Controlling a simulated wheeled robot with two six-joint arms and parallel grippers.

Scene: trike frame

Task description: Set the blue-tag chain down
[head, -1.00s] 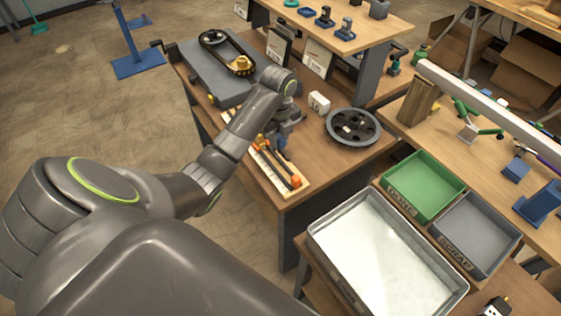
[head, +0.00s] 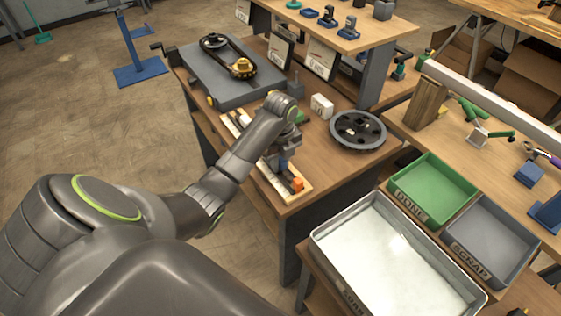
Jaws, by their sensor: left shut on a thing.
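My left gripper (head: 284,160) is over the pale wooden tray (head: 268,178) with orange end pieces at the near edge of the workbench. It is shut, and a small blue patch shows at its jaws. The blue-tag chain is mostly hidden by my wrist and too small to make out. I cannot tell whether it touches the tray. Another dark chain (head: 224,58) runs around a gold sprocket (head: 242,68) on the grey fixture at the back left. My right gripper is not in view.
A dark spoked wheel (head: 358,131) and a white numbered block (head: 321,106) stand right of my gripper. A green bin (head: 432,189), a grey scrap bin (head: 490,243) and a large pale metal tray (head: 384,262) are at the lower right. A raised shelf (head: 340,35) stands behind.

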